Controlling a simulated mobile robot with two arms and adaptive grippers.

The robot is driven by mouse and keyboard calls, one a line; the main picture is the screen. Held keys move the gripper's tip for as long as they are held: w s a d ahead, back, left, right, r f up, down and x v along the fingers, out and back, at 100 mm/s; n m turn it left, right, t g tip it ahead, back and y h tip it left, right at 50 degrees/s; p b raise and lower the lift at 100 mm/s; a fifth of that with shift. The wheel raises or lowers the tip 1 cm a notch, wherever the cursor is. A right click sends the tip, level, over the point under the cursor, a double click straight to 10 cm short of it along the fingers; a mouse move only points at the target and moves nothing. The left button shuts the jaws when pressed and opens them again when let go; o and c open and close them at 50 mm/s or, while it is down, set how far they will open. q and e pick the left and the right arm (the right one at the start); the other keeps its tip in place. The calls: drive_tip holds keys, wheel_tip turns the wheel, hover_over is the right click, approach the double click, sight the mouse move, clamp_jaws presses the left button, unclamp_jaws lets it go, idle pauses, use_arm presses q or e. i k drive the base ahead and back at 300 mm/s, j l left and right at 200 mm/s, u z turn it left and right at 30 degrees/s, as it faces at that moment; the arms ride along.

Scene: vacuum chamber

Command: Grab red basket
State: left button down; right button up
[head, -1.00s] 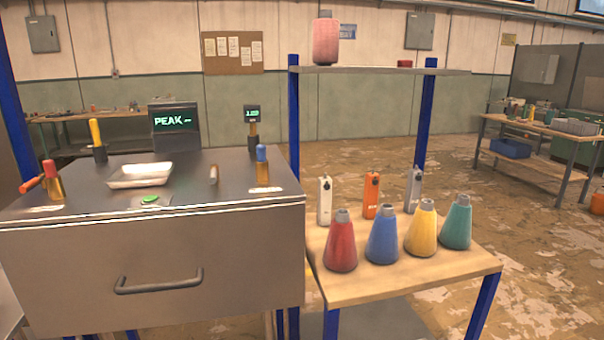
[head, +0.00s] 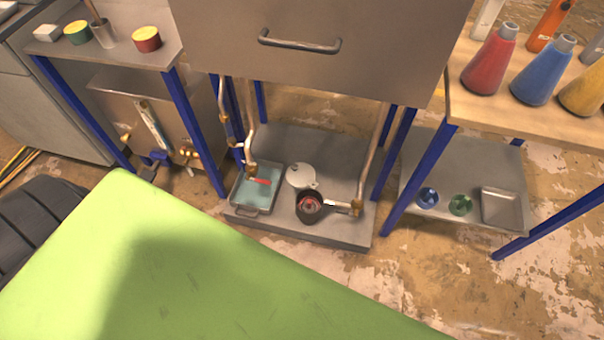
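No thing in view is plainly a red basket. A small round red item (head: 309,205) sits in a dark round pot (head: 315,216) on the low grey platform (head: 338,228) under the metal chamber box (head: 310,75). It may be the red basket, but it is too small to tell. A thin handle or bar runs from the pot to the right, close to a brass pipe end. Neither of my grippers is in view.
Left of the pot are a pale round lid (head: 300,175) and a teal-filled tray (head: 255,196). Pipes and blue legs flank the platform. A low shelf (head: 450,165) at right holds a blue round item (head: 427,198), a green one (head: 460,204) and a metal tray (head: 502,208).

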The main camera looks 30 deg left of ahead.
sight(309, 206)
drive_tip(key=u, duration=0.75)
